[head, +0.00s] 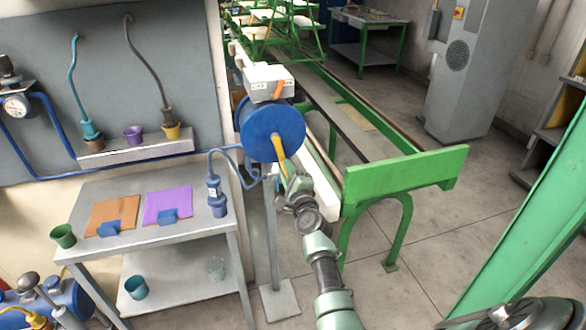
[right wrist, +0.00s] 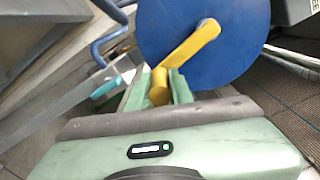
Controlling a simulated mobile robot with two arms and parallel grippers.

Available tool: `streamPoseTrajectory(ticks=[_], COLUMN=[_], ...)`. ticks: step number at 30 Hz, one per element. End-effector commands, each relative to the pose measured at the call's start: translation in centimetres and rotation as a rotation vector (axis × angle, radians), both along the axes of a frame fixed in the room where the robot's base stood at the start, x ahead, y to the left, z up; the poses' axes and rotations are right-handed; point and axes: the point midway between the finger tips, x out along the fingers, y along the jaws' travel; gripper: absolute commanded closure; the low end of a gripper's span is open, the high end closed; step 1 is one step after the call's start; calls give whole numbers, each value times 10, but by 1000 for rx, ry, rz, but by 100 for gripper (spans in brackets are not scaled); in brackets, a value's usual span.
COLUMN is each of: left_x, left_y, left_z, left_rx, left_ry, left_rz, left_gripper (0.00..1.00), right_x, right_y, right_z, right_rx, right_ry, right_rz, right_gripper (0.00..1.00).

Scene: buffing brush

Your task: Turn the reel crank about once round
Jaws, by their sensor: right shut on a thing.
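The blue reel (head: 262,122) stands on a post beside the metal cart, and its round face fills the top of the right wrist view (right wrist: 240,40). Its yellow crank (head: 278,147) points downward in the head view. In the right wrist view the crank arm (right wrist: 192,43) slants from upper right to lower left. My right gripper (head: 288,168) is shut on the yellow crank handle (right wrist: 159,88), which sits between the two green fingers (right wrist: 160,84). The handle's far side is hidden by the fingers. My left gripper is not in view.
A grey box (head: 268,78) sits above the reel. A blue hose (head: 222,150) leads from the reel to a nozzle (head: 217,197) at the cart's (head: 185,228) right edge. A green conveyor frame (head: 405,178) stands close to the right of the reel.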

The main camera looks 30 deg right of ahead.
Motion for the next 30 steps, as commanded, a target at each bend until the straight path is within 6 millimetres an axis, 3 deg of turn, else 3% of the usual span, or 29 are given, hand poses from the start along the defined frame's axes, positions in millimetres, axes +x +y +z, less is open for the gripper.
streamPoseTrajectory(ticks=[10, 26, 27, 29, 30], left_x=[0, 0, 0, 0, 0], left_y=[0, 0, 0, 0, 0], left_z=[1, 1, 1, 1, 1], left_rx=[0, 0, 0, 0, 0], left_ry=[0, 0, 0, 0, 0], left_rz=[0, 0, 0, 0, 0], left_gripper=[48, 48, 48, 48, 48], right_x=[3, 3, 3, 3, 3], right_y=[12, 14, 14, 14, 14], right_z=[-3, -3, -3, -3, -3], right_rx=[139, 162, 162, 161, 161], right_ry=[-31, -36, -37, -37, -37], right_rz=[1, 1, 1, 1, 1], right_gripper=[100, 100, 76, 59, 57])
